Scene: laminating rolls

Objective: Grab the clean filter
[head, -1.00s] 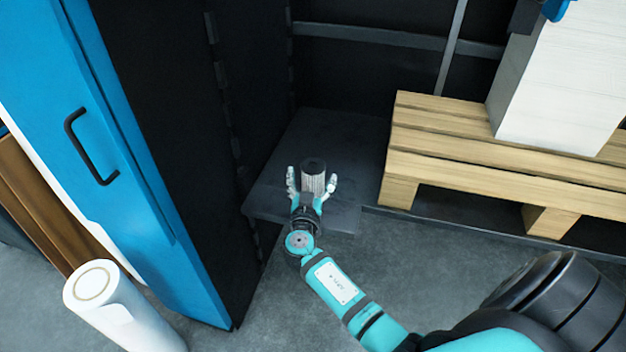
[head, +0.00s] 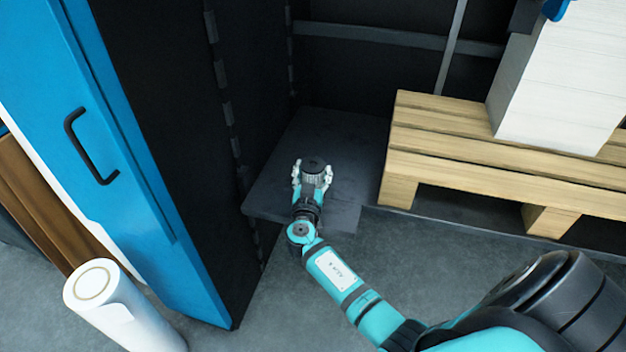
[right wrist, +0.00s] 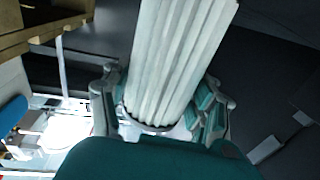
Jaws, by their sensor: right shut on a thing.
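In the right wrist view the filter's white pleats (right wrist: 178,60) fill the middle, between the fingers of the right gripper (right wrist: 160,108). My left gripper is not in view.
A wooden pallet (head: 480,165) with a tall white paper stack (head: 560,85) stands at the right. A blue cabinet door (head: 120,170) with a black handle is at the left. A white roll (head: 125,310) stands at the lower left. Grey floor lies in front.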

